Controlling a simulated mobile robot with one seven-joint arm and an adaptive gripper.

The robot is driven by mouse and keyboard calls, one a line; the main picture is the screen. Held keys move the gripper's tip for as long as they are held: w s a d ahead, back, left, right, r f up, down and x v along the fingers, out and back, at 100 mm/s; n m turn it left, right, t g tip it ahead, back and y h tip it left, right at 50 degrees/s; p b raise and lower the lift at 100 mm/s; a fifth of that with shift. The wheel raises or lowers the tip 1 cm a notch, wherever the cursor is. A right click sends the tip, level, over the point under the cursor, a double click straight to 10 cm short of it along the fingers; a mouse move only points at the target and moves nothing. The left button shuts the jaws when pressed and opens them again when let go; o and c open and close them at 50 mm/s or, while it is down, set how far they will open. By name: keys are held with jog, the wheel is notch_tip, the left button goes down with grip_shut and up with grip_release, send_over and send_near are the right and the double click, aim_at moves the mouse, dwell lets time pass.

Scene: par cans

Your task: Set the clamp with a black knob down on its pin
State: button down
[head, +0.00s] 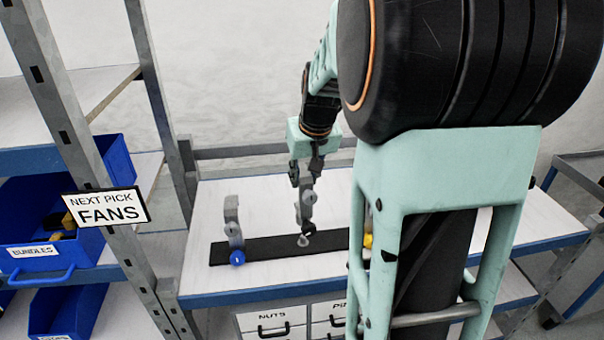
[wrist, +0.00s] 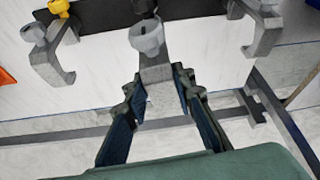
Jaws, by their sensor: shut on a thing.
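The clamp with a black knob is a grey hook-shaped piece (head: 306,208), held upright over the middle of a black strip (head: 270,247) on the bench. In the wrist view its grey body (wrist: 155,70) and round grey end (wrist: 147,36) show, with a dark knob (wrist: 145,5) cut by the top edge. My gripper (head: 306,175) is shut on its upper part; both fingers flank it in the wrist view (wrist: 161,88). The clamp's pin cannot be made out, and I cannot tell whether the clamp touches the strip.
A blue-knobbed clamp (head: 233,225) stands at the strip's left end. A yellow-knobbed clamp (wrist: 50,45) is on the other side, mostly hidden by my arm in the head view. Blue bins (head: 40,250) sit on the left shelf beside a "FANS" sign (head: 105,207).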

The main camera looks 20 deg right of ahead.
aim_at(310, 191)
jog(key=shift+f+b, duration=1.8)
jog(key=shift+f, duration=0.75)
jog(key=shift+f+b, duration=1.25)
jog(key=shift+f, duration=0.1)
jog(key=c, duration=1)
grip_release()
jog(key=shift+o, duration=0.2)
jog(key=shift+r, duration=0.1)
jog(key=shift+p+v, duration=3.25)
jog(key=shift+v, duration=2.25)
